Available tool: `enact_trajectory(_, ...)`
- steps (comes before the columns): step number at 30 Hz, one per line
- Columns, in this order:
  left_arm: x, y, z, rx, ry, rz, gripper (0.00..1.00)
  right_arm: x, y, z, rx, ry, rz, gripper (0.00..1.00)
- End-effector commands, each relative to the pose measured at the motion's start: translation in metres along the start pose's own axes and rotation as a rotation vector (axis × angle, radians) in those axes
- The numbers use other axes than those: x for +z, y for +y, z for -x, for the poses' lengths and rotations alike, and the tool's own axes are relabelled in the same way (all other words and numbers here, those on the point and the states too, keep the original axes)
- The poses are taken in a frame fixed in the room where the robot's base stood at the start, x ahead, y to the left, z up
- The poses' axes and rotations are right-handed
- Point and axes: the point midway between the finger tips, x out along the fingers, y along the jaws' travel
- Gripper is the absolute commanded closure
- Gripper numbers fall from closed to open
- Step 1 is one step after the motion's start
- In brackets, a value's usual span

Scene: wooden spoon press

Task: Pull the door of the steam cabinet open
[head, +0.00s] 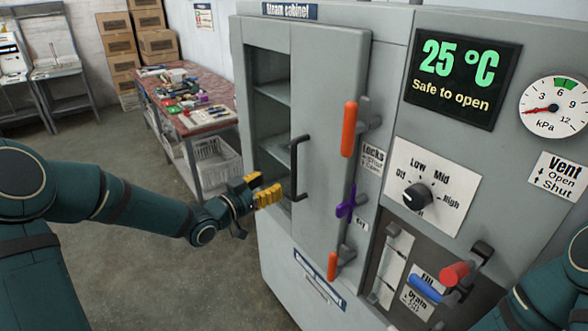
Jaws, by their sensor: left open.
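The grey steam cabinet (387,60) fills the middle and right of the view. Its door (322,100) stands ajar, with shelves (272,95) showing in the gap at its left. A black upright handle (294,166) sits near the door's left edge. My left gripper (270,192), with yellow fingertips, is open just left of the handle's lower part. I cannot tell whether a fingertip touches it. The display (462,72) reads 25 °C, "Safe to open". Orange lock handles (349,128) (332,265) and a purple key (347,204) are at the door's right side. My right gripper is out of view.
A dial knob (417,196), a pressure gauge (555,107) and red and blue levers (455,274) (425,289) are on the right panel. A cluttered workbench (215,122) and stacked boxes (117,45) stand behind at left. Floor left of the cabinet is clear.

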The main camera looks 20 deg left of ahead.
Motion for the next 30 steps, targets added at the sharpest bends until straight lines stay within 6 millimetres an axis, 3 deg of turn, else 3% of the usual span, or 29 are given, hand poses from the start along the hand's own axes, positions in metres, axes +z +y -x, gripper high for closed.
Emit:
enact_trajectory(9, 0.000, 0.001, -0.063, 0.002, 0.001, 0.002, 0.52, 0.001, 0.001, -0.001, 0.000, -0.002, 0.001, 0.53)
enact_trajectory(15, 0.001, 0.001, -0.089, 0.001, -0.001, 0.003, 0.52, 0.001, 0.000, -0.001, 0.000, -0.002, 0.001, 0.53)
enact_trajectory(29, 0.001, 0.001, -0.099, 0.000, -0.002, 0.002, 0.50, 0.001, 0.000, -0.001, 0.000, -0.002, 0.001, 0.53)
enact_trajectory(30, 0.001, 0.001, -0.099, 0.000, -0.002, 0.002, 0.64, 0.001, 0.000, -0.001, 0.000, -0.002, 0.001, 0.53)
